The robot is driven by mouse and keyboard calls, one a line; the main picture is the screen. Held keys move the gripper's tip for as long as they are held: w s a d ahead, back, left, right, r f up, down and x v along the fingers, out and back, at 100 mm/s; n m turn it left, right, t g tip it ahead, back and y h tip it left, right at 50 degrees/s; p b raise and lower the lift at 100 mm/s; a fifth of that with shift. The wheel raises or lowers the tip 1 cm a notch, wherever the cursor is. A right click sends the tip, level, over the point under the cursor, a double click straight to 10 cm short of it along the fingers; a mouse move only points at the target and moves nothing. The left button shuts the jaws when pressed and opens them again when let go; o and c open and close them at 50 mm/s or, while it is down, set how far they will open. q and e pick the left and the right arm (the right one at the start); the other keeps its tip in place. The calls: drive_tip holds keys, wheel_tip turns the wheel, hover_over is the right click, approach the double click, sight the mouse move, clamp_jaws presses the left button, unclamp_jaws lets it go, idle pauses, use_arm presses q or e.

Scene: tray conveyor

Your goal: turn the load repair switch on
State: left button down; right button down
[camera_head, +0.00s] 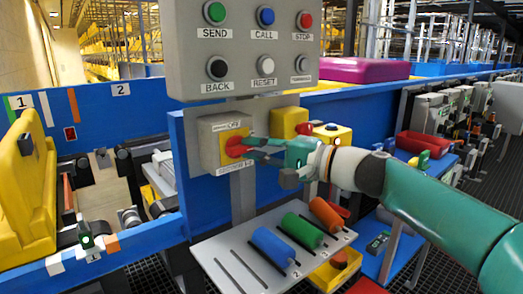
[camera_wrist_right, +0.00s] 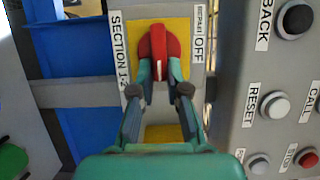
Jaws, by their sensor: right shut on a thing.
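The switch is a red rotary knob (camera_head: 235,147) on a yellow plate, on a grey box (camera_head: 209,150) mounted below the button panel. The knob also shows in the wrist view (camera_wrist_right: 158,45), its handle pointing along the gripper's fingers. One label beside it reads "OFF", with smaller lettering that looks like "REPAIR"; the opposite label begins "SECTION 1". My right gripper (camera_head: 250,147) reaches in from the right. Its fingertips, clear in the wrist view (camera_wrist_right: 159,74), are shut on the knob's near end. My left gripper is not in view.
A grey panel (camera_head: 240,40) with SEND, CALL, STOP, BACK and RESET buttons stands just above the switch. A yellow box (camera_head: 289,121) is close behind the gripper. A tilted grey shelf (camera_head: 222,262) with blue, green and orange cylinders lies below.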

drive_tip(key=shift+w, duration=0.1)
drive_tip(key=c, duration=1.5)
unclamp_jaws()
drive_tip(key=o, duration=0.3)
drive_tip(key=shift+w+a+f, duration=0.1)
drive_tip(key=shift+f, duration=0.05)
drive_tip(key=shift+o, duration=0.2)
drive_tip(key=v, duration=1.2)
drive_tip(key=shift+f, duration=0.15)
